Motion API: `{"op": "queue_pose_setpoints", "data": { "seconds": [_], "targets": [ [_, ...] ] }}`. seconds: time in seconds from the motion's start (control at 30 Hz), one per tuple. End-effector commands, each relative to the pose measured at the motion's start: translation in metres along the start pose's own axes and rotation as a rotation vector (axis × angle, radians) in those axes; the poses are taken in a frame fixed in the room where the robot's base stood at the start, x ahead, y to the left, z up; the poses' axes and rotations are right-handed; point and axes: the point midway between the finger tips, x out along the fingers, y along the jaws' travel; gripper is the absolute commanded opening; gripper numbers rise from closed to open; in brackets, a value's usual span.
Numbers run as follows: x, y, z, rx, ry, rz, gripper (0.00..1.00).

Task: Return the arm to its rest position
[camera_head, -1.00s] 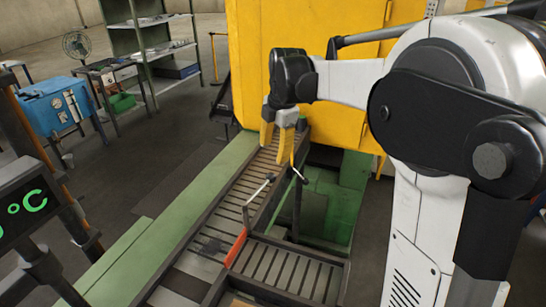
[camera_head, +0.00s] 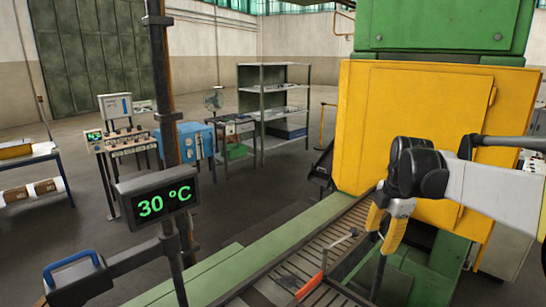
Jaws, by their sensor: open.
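My gripper (camera_head: 379,238) is at the lower right in the head view, with yellow fingers pointing down from a black wrist. The fingers are apart and nothing shows between them. It hangs above the right side of the slatted conveyor (camera_head: 318,247), in front of the yellow furnace housing (camera_head: 420,125). My white arm link reaches in from the right edge. The rest of the arm is outside the picture.
A display reading 30 °C (camera_head: 157,200) stands on a post at the left. A thin rod and an orange-red bar (camera_head: 309,287) are on the conveyor. Grey shelves (camera_head: 273,100), a blue box (camera_head: 186,144) and a control panel (camera_head: 95,140) stand behind. Open floor lies between.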

Motion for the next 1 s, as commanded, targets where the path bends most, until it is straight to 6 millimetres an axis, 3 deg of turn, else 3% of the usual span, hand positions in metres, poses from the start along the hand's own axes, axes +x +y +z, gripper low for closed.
{"op": "queue_pose_setpoints", "data": {
  "seconds": [0.37,0.57,0.8,1.0],
  "targets": [
    [-0.001,-0.056,-0.044,0.412,-0.024,0.099,0.53],
    [0.010,-0.106,-0.074,0.736,-0.006,0.186,0.53],
    [0.059,-0.197,-0.118,1.317,0.116,0.335,0.53],
    [0.094,-0.241,-0.136,1.638,0.235,0.396,0.53]
  ]
}}
